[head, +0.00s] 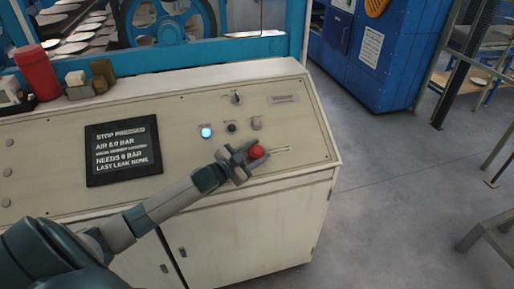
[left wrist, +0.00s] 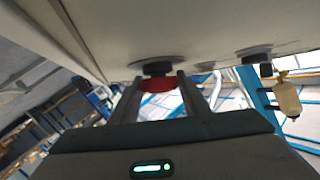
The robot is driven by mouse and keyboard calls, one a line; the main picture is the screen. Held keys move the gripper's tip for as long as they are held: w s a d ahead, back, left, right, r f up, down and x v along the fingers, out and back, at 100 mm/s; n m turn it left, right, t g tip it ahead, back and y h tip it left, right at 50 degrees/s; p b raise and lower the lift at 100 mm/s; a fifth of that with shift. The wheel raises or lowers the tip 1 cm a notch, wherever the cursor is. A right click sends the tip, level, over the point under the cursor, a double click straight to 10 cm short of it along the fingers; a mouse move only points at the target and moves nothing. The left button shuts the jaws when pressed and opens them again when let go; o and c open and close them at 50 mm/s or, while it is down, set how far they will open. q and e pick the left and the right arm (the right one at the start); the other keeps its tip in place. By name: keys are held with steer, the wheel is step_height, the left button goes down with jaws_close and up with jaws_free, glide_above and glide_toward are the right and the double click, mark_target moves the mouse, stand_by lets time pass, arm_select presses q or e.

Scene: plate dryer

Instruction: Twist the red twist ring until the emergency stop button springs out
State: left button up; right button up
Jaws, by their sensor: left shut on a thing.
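The red twist ring (head: 257,152) of the emergency stop button is at the right end of the cream console's sloped panel. My left gripper (head: 250,153) is at it, with its fingers on either side of the ring. In the left wrist view the red ring (left wrist: 158,85) sits between the two fingers (left wrist: 157,95), below a dark collar (left wrist: 158,69) against the panel. The gripper is shut on the ring. Whether the button is in or out cannot be told. My right gripper is in neither view.
The console panel (head: 60,135) carries a lit blue lamp (head: 207,132), small knobs (head: 236,98) and a black sign (head: 123,150). A red cylinder (head: 37,72) and small blocks stand on its back ledge. Open grey floor (head: 390,190) lies to the right.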

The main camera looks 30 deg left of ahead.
arm_select(q)
steer(key=shift+a+m+g+h, duration=0.1)
steer(key=shift+m+g+h, duration=0.4)
steer(key=shift+m+h, duration=0.3)
steer(key=shift+m+p, duration=0.3)
steer(key=o, duration=1.1)
steer(key=shift+f, duration=0.1)
steer(key=shift+s, duration=0.1)
steer(key=b+v, duration=0.3)
steer(key=v, duration=0.8)
steer(key=shift+s+a, duration=0.1)
steer(key=shift+s, duration=0.05)
steer(key=shift+r+v, duration=0.1)
steer(key=shift+v, duration=1.35)
steer(key=shift+r+v, duration=0.15)
steer(key=shift+v, duration=1.25)
steer(key=shift+a, duration=0.1)
